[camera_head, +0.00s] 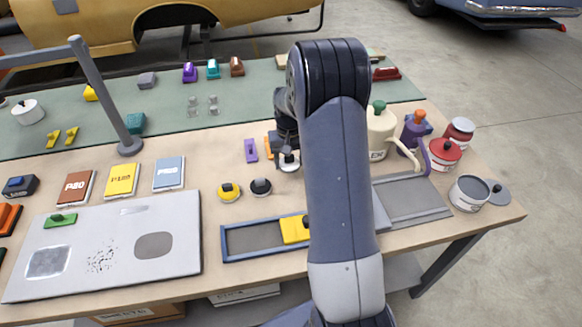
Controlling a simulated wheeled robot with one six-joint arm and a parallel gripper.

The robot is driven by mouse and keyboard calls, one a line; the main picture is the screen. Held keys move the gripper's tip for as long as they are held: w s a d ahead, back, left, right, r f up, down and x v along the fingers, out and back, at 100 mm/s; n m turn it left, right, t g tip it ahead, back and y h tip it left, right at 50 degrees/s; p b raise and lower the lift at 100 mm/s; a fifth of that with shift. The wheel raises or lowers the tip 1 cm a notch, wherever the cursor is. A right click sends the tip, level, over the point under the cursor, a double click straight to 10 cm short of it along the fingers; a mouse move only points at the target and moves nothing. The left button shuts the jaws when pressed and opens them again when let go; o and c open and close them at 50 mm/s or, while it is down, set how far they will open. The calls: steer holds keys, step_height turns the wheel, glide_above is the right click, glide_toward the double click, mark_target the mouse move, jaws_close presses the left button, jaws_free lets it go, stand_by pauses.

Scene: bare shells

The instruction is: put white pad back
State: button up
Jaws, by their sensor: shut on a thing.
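The white pad (289,163) is a small round disc with a dark top, seen just below my gripper (287,150). My gripper is shut on it, and the fingers partly hide its top. I cannot tell whether the pad touches the table or hangs just above it. Two similar round pads lie in front and to the left: a yellow pad (229,193) and a dark grey pad (260,188). My arm hides the part of the table right of the gripper.
Purple (251,150) and orange blocks lie left of the gripper. A blue-rimmed tray (240,241) holds a yellow block. A metal panel (110,250) lies front left. Jugs and tins stand at the right, including a cream jug (378,135). A grey post (103,95) rises back left.

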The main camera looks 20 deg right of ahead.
mark_target(290, 163)
steer(key=shift+f+p, duration=0.35)
steer(key=shift+f, duration=1.6)
steer(key=shift+f, duration=0.2)
steer(key=o, duration=0.9)
steer(key=shift+o, duration=0.2)
steer(key=shift+r, duration=0.15)
step_height(290, 163, up, 12)
steer(key=shift+r+b, duration=0.1)
steer(key=shift+b, duration=0.65)
